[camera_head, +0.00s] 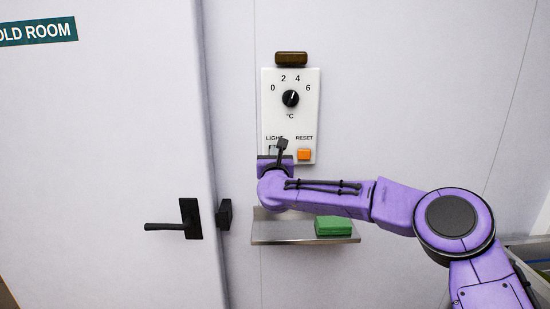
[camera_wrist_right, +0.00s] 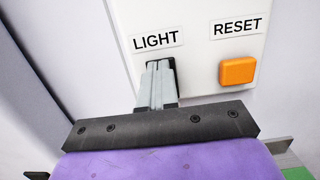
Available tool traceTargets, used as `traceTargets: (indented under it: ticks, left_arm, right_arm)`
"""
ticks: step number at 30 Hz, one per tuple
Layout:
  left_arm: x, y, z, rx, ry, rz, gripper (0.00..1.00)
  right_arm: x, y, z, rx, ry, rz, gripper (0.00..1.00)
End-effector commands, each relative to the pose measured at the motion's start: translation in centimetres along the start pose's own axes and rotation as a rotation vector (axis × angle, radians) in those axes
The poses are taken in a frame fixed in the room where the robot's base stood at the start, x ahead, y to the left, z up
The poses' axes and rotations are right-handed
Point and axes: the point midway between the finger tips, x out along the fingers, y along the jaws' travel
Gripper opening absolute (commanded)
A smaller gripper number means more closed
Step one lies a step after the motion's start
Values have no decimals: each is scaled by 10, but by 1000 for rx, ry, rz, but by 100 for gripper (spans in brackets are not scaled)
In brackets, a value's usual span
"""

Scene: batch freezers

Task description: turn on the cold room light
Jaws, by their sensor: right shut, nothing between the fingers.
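The white control panel (camera_head: 310,122) is on the wall, with a LIGHT label and a RESET label near its bottom. My right gripper (camera_wrist_right: 157,68) is shut and empty, its grey fingers reaching to the panel right below the LIGHT label (camera_wrist_right: 158,40). In the head view my right gripper (camera_head: 274,149) is at the panel's lower left. The light switch is mostly hidden behind the fingertips; a dark edge shows around them. I cannot tell whether the fingers touch it or which way it is set. My left gripper is out of view.
The orange reset button (camera_wrist_right: 237,71) is close to the right of my fingers. A dial (camera_head: 290,98) is above. A metal shelf (camera_head: 272,230) with a green block (camera_head: 333,226) is below. The cold room door (camera_head: 110,130) with a black handle (camera_head: 185,220) is to the left.

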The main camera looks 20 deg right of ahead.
Motion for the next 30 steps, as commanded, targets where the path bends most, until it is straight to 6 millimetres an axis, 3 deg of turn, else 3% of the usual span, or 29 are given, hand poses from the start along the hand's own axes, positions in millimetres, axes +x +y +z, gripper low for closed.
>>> traceTargets:
  ticks: [5, 15, 24, 30]
  left_arm:
    - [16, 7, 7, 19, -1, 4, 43]
    - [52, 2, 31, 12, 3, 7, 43]
    - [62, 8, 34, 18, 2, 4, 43]
    - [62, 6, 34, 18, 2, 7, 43]
  right_arm:
    - [-16, -2, -3, 1, 2, -1, 0]
    - [-104, 5, 27, 3, -7, 10, 0]
    - [-133, -3, 37, 2, -1, -1, 0]
    - [-136, 0, 40, 1, -2, 1, 0]
